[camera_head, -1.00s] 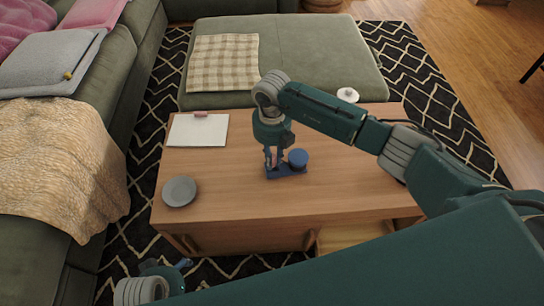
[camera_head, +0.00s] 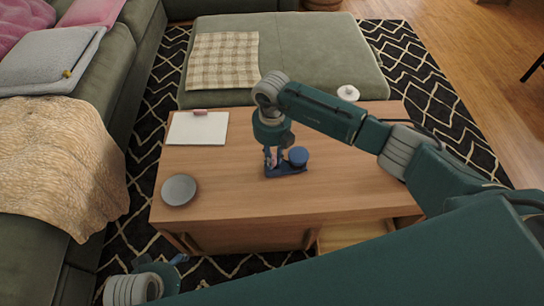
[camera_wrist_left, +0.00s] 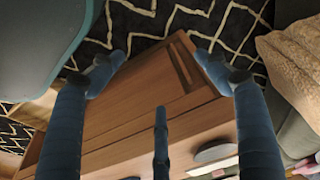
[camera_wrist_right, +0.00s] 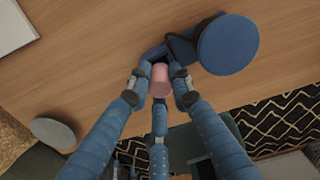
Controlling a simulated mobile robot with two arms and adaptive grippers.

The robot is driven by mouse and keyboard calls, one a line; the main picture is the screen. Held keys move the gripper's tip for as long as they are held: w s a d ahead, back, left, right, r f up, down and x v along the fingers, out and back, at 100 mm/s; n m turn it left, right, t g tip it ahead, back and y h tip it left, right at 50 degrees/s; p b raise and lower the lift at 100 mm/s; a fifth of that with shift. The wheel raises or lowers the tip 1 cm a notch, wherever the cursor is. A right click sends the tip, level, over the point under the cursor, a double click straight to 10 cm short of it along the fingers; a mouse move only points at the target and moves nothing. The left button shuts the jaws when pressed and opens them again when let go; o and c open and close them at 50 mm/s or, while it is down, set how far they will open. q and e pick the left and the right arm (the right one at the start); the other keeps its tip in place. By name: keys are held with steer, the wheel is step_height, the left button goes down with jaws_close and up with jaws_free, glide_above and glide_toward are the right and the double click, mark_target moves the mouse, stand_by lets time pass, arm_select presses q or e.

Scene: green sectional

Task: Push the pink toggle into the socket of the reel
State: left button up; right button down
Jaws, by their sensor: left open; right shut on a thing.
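The reel is a dark blue base with a round blue drum (camera_head: 298,156); it lies on the wooden coffee table (camera_head: 235,195). The drum also shows in the right wrist view (camera_wrist_right: 228,45). My right gripper (camera_head: 272,160) points down over the left end of the reel's base. In the right wrist view its fingers (camera_wrist_right: 159,88) are shut on the pink toggle (camera_wrist_right: 160,80). The toggle is by the base, left of the drum; its lower end and the socket are hidden. My left gripper (camera_wrist_left: 158,70) is open and empty, low beside the table's front left.
A grey plate (camera_head: 179,190) lies at the table's left front. A white pad with a pink item (camera_head: 198,128) lies at its back left. A white round object (camera_head: 348,93) is beyond the back edge. The table's middle front is clear.

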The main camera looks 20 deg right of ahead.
arm_select(q)
steer(key=shift+s+r, duration=0.2)
steer(key=shift+r, duration=0.1)
arm_select(e)
steer(key=shift+f, duration=0.2)
arm_select(q)
steer(key=shift+r, duration=0.35)
arm_select(e)
steer(key=shift+f, duration=0.15)
steer(key=shift+f+b, duration=0.25)
steer(key=shift+b, duration=0.15)
steer(key=c, duration=1.5)
jaws_free()
arm_select(q)
steer(key=shift+w+a+r, duration=0.1)
steer(key=shift+r, duration=0.85)
arm_select(e)
steer(key=shift+r, duration=0.1)
arm_select(q)
steer(key=shift+f, duration=0.15)
arm_select(e)
step_height(320, 180, up, 12)
steer(key=shift+f, duration=0.1)
